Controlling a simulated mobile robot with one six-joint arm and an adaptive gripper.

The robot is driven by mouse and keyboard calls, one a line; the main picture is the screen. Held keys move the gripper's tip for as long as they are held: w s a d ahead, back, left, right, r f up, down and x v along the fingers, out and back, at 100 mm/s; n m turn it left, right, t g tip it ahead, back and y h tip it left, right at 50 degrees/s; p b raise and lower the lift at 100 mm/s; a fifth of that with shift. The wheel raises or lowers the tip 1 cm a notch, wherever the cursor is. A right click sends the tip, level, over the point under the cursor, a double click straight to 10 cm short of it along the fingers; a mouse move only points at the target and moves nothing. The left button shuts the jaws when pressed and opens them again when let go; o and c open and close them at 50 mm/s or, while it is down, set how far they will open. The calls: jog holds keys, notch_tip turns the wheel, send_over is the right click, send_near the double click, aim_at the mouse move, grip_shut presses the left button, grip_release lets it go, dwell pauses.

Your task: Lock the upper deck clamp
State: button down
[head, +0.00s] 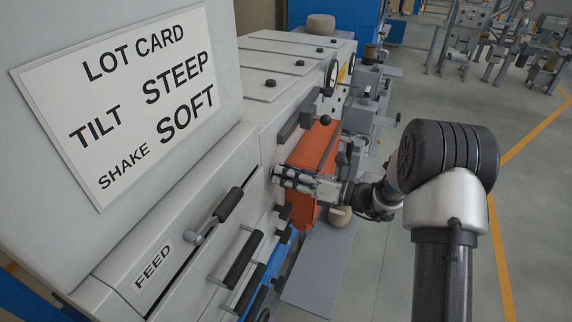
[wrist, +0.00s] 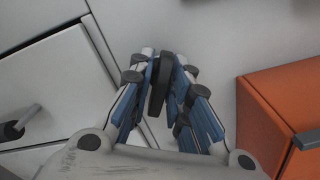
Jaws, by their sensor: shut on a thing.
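My gripper (head: 284,177) is at the side of the white machine, left of the orange box, in the head view. In the wrist view its blue-padded fingers (wrist: 166,95) are closed around a dark upright handle (wrist: 158,86). The handle stands at the white machine face and appears to be the upper deck clamp's lever.
The orange box (head: 318,145) juts out close beside my gripper and also shows in the wrist view (wrist: 280,105). The FEED drawer (head: 160,262) and several black handles (head: 236,262) line the machine front. A lot card (head: 125,100) reads TILT STEEP, SHAKE SOFT.

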jog(key=m+p, duration=0.5)
jog(key=m, duration=0.1)
jog(key=shift+r+m+p, duration=0.1)
jog(key=shift+m+p, duration=0.2)
jog(key=m+p, duration=0.2)
jog(key=m, duration=0.3)
jog(key=shift+p, duration=0.4)
jog(key=shift+m, duration=0.3)
jog(key=c, duration=1.7)
grip_release()
jog(key=shift+d, duration=0.1)
jog(key=v, duration=1.1)
jog(key=shift+s+d, duration=0.15)
jog(key=shift+d, duration=0.25)
